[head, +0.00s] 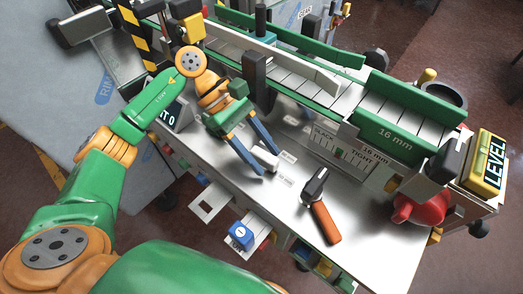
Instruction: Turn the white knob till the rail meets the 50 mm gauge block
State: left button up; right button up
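My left gripper (270,162) reaches down over the bench with its two blue fingers spread apart. A small white part (266,158), which may be the white knob, lies between the fingertips; I cannot make out contact with either finger. A pale straight rail (290,58) runs along the conveyor between green side guards (400,135), one marked 16 mm. I cannot pick out the 50 mm gauge block with certainty. A blue block (241,235) sits on a pulled-out tray at the bench front. My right gripper is not in view.
A hammer-like tool with an orange handle (325,222) lies on the metal bench top (290,215). A slack/tight scale (340,145) stands behind it. A red round part (420,208) and a yellow LEVEL box (486,162) are at the right.

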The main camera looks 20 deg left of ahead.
pick_arm(q)
jog(key=b+v, duration=0.2)
jog(key=v, duration=0.4)
jog(key=shift+w+a+r, duration=0.1)
jog(key=shift+a, duration=0.1)
jog(key=shift+a+r, duration=0.2)
jog(key=shift+r, duration=0.05)
